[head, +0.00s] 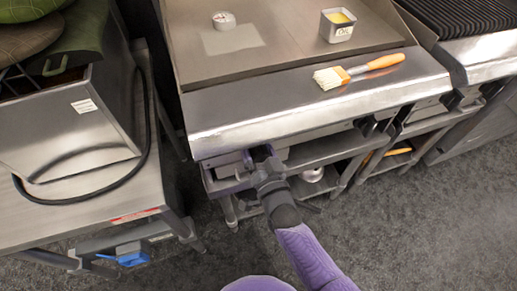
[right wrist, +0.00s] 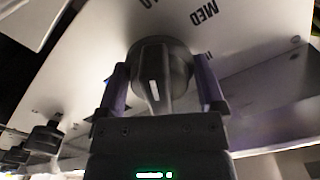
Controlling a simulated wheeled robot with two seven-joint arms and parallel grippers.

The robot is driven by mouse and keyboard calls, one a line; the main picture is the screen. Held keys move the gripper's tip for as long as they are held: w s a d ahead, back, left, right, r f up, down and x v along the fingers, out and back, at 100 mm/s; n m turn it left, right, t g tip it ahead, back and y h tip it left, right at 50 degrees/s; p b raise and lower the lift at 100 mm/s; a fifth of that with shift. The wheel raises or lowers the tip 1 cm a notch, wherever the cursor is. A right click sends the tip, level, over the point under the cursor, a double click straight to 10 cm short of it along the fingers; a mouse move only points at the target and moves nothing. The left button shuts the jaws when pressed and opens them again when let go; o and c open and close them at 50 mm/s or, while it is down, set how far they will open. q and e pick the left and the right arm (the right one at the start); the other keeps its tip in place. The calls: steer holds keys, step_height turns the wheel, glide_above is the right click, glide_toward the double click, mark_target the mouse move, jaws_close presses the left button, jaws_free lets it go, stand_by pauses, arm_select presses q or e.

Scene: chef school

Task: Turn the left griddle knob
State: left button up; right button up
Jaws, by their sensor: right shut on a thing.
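The left griddle knob (right wrist: 158,62) is round and black with a white pointer mark, on a pale front panel (right wrist: 240,40) lettered "MED". My right gripper (right wrist: 162,80) has one finger on each side of this knob and is shut on it. The pointer mark runs nearly upright in the right wrist view, slightly tilted. In the head view my right gripper (head: 263,163) reaches under the front lip of the griddle (head: 310,97), at its left end, and hides the knob there. My left gripper is not in view.
A brush with an orange handle (head: 383,62), a container of yellow contents (head: 337,27) and a small round metal item (head: 224,20) are on the griddle. More black knobs (head: 366,126) are to the right. A steel table (head: 90,200) stands at left. The floor in front is clear.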

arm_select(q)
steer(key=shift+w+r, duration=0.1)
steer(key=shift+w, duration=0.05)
arm_select(e)
steer(key=shift+n, duration=0.8)
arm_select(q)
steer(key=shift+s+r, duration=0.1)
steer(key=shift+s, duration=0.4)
